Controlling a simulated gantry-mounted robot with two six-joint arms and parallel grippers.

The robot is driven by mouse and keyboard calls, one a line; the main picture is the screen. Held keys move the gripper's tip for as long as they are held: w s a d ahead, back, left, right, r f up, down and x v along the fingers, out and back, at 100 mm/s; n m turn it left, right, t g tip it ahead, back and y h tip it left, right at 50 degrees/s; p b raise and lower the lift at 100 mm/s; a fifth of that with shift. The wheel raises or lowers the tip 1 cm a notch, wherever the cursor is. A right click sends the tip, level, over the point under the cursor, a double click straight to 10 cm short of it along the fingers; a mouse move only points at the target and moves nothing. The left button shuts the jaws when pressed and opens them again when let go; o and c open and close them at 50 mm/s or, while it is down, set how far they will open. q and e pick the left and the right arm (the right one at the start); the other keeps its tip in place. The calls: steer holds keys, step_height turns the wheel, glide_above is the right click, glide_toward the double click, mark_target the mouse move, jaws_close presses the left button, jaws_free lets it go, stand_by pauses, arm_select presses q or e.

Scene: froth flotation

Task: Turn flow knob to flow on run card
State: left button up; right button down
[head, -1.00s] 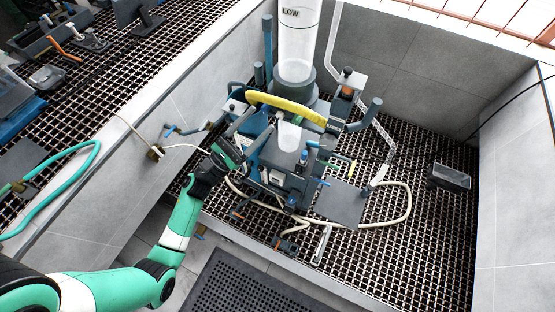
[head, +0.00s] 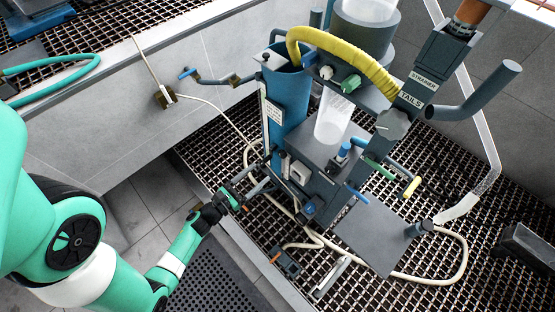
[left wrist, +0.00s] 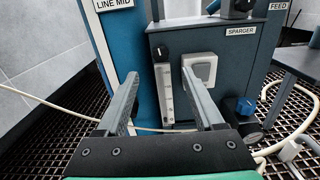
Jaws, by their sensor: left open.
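The blue knob also shows in the head view (head: 309,209). My left gripper (head: 254,189) is open and empty in front of the panel. In the left wrist view its fingers (left wrist: 164,100) stand on both sides of the tube, apart from the blue knob. No readable run card shows. The right gripper is out of view.
A blue column (head: 287,105) stands left of the panel. A yellow hose (head: 345,52) arches above it. A grey plate (head: 375,238) juts out at the right. Pale tubing (head: 455,275) lies on the grating. The tiled wall (head: 110,125) borders the left.

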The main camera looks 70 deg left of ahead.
mark_target(281, 156)
arm_select(q)
steer(key=b+x, duration=0.2)
steer(key=x, duration=0.8)
steer(key=shift+d, duration=0.1)
jaws_close()
